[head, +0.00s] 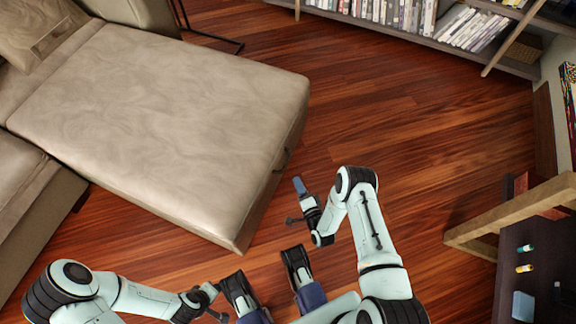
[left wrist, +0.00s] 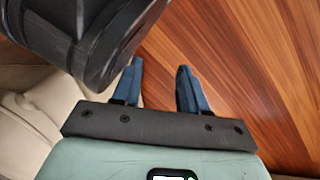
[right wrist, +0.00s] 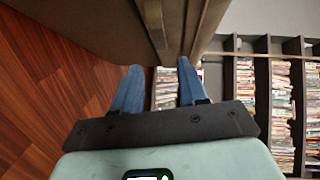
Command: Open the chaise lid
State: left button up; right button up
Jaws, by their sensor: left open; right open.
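The chaise lid (head: 165,115) is a beige leather-like pad on the left in the head view, lying flat and closed. A small dark handle (head: 287,158) shows on its right-hand side edge. My right gripper (head: 299,187) is beside that edge, close to the handle but apart from it in the head view. In the right wrist view, its open blue fingers (right wrist: 158,72) are empty and face the brown chaise side (right wrist: 95,25). My left gripper (head: 218,314) is low at the front, below the chaise corner. Its open, empty fingers show in the left wrist view (left wrist: 160,70).
Wooden floor (head: 410,120) lies clear to the right of the chaise. A bookshelf (head: 420,35) stands at the back. A wood-framed dark table (head: 535,250) with small items is at the right. Sofa seating (head: 30,190) adjoins the chaise at left.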

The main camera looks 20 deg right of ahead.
pick_arm(q)
jog(key=s+f+g+b, duration=0.2)
jog(key=s+f+b, duration=0.1)
jog(key=s, duration=0.4)
jog(key=shift+s+a+f+n+g, duration=0.3)
jog(key=shift+a+f+g, duration=0.15)
jog(key=shift+f, duration=0.45)
pick_arm(e)
jog(key=w+f, duration=0.1)
jog(key=w, duration=1)
jog(key=shift+d+f, duration=0.25)
jog(key=shift+d, duration=0.1)
jog(key=shift+s, duration=0.1)
grip_shut()
